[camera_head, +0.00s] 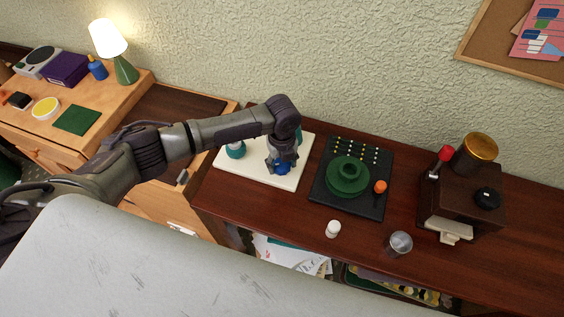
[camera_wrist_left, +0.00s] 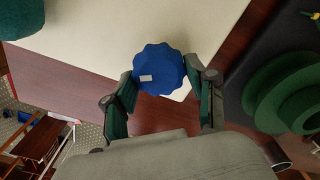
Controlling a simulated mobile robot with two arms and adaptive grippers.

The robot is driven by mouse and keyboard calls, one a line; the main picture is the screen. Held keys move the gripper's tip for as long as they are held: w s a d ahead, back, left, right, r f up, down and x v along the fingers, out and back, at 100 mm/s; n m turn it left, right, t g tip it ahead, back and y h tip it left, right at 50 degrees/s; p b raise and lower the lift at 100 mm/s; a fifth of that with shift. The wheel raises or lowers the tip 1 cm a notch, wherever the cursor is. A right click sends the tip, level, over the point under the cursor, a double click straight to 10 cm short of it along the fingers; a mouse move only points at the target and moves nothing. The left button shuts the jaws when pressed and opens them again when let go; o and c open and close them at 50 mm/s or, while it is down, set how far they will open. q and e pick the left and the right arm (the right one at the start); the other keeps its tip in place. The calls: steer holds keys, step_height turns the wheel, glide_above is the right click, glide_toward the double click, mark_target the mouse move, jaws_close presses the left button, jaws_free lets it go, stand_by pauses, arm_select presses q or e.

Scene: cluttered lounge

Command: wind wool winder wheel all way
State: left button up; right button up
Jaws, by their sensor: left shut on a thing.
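A cream board (camera_head: 246,171) lies on the dark red wooden cabinet top. It bears a teal rounded part (camera_head: 236,149), another teal part half hidden behind my arm, and a scalloped blue knob (camera_head: 283,169) near its front right corner. I cannot tell for certain which part is the winder's wheel. My left gripper (camera_head: 279,164) points down over the board and is shut on the blue knob. In the left wrist view the knob (camera_wrist_left: 160,68) sits between the two fingers, with a small pale mark on its top. My right gripper is not in view.
Right of the board is a black panel (camera_head: 324,200) with a green stepped wheel (camera_head: 347,177), an orange knob (camera_head: 380,187) and small pegs. A white bottle (camera_head: 333,229) and a clear glass (camera_head: 399,243) stand in front. A dark brown box (camera_head: 466,199) stands farther right.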

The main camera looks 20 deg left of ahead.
mark_target(282, 165)
arm_select(q)
steer(key=o, duration=1.2)
steer(key=shift+c, duration=0.2)
step_height(282, 165, up, 12)
